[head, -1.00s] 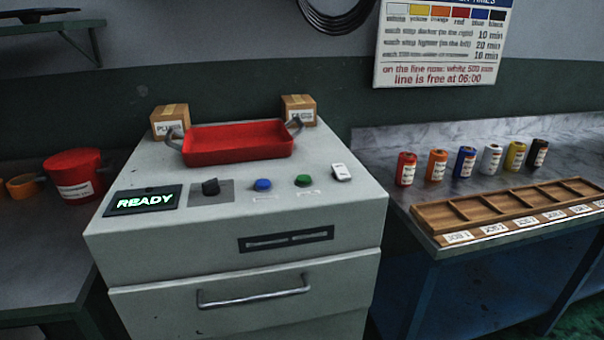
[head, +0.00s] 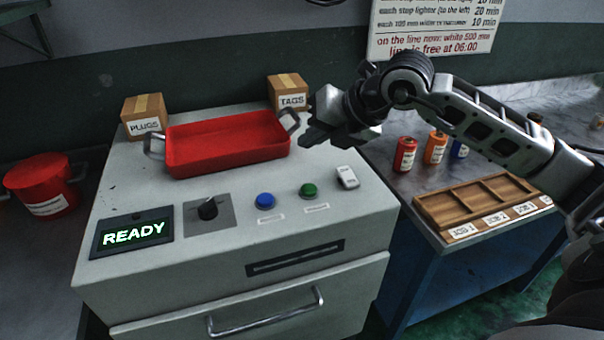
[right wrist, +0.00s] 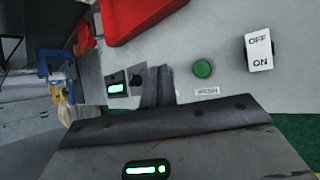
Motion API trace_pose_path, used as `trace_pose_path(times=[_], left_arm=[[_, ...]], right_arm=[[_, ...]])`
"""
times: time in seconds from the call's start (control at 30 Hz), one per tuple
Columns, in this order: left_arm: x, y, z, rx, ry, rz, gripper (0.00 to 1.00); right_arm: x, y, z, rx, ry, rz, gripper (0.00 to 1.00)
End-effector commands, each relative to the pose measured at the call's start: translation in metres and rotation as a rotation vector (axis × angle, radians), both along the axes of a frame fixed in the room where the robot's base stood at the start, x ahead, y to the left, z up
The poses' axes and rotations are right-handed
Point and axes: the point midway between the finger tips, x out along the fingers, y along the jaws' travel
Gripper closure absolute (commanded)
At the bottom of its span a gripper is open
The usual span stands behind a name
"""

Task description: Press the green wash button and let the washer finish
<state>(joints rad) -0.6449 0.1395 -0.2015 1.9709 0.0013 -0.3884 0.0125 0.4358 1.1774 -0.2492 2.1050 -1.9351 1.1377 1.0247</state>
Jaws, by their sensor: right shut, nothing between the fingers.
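The green wash button (head: 309,190) is on the washer's top (head: 140,190), right of a blue button (head: 265,201). In the right wrist view the green button (right wrist: 203,68) shows above a label reading WASH. The display (head: 134,234) reads READY in green. My right gripper (head: 308,138) is shut and empty, above the washer, beyond the green button and apart from it. In the right wrist view its fingers (right wrist: 158,88) show left of the button. My left gripper is not in view.
A red tray (head: 227,146) with raised handles lies behind the buttons. Boxes marked PLUGS (head: 145,117) and TAGS (head: 288,93) stand behind it. A white ON/OFF switch (head: 347,177) is right of the green button. A wooden rack (head: 437,208) and film canisters (head: 405,154) stand on the right bench.

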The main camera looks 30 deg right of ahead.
Motion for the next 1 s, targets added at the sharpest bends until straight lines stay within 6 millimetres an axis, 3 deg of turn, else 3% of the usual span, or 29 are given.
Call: trace_pose_path(times=[0.1,0.47,0.67,1.0], left_arm=[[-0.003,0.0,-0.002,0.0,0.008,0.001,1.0],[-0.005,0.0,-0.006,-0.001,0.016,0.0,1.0],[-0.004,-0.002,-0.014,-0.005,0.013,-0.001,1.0],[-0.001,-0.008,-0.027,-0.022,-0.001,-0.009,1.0]], right_arm=[[0.002,-0.009,0.005,-0.03,-0.007,-0.024,1.0],[0.001,-0.008,0.002,-0.03,-0.005,-0.023,1.0],[0.001,-0.008,-0.018,-0.03,-0.004,-0.022,1.0],[0.001,-0.008,-0.068,-0.03,-0.005,-0.022,1.0]])
